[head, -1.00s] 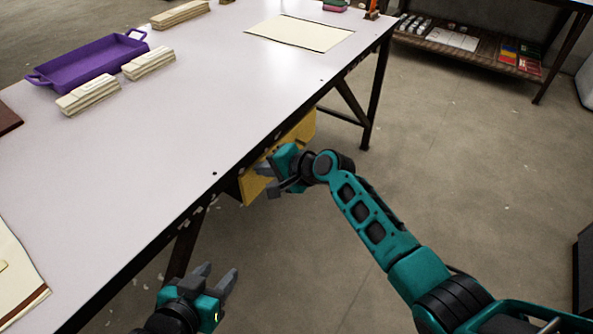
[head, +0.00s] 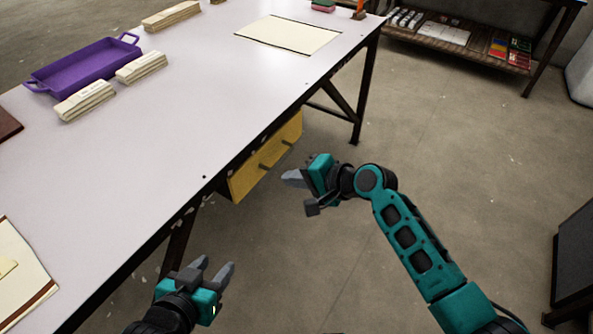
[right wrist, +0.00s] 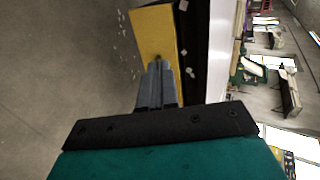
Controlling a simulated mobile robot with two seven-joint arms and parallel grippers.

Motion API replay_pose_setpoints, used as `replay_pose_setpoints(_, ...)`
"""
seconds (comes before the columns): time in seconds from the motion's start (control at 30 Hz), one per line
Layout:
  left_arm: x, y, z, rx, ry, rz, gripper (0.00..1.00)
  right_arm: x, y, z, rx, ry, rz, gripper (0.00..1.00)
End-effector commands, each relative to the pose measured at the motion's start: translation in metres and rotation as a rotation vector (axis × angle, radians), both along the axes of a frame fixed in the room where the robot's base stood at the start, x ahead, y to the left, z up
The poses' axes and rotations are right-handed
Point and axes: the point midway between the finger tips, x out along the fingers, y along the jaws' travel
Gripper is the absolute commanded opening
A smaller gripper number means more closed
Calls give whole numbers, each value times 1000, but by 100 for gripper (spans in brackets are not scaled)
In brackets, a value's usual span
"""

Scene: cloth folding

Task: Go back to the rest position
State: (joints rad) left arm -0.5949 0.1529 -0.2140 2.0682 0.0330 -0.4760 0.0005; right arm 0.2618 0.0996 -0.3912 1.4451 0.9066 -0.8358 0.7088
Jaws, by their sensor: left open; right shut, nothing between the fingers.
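My left gripper (head: 213,268) is at the bottom left of the head view, in front of the table's near edge. Its two grey fingers are apart, with nothing between them. My right gripper (head: 293,179) is out over the floor, to the right of the yellow drawer (head: 266,158) and apart from it in the head view. In the right wrist view its fingers (right wrist: 157,85) are together and empty, pointing toward the yellow drawer front (right wrist: 152,30). The drawer is under the tabletop, and its handles show.
The white table (head: 180,130) fills the left side. On it are a purple tray (head: 80,72), cream folded stacks (head: 140,67) and a flat cream cloth (head: 288,36). A low shelf (head: 450,40) stands at the back right. A dark object (head: 575,260) stands at the right edge. The middle floor is clear.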

Motion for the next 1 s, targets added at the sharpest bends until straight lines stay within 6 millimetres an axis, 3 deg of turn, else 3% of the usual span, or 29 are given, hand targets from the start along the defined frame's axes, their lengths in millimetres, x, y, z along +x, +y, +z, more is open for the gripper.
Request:
replay_pose_setpoints(0.23,0,-1,5,-3,0,2,47,-5,-5,2,-9,-6,-2,0)
replay_pose_setpoints(0.37,1,-1,18,-3,-4,4,47,-21,-20,-5,-88,-68,-17,0)
replay_pose_setpoints(0.63,-2,11,51,19,-9,24,47,-100,-92,-13,-525,-359,-10,0)
replay_pose_setpoints(0.8,-10,22,62,40,1,36,47,-153,-136,4,-834,-526,70,0)
replay_pose_setpoints(1.0,-13,28,68,52,2,45,47,-192,-163,24,-1063,-643,170,0)
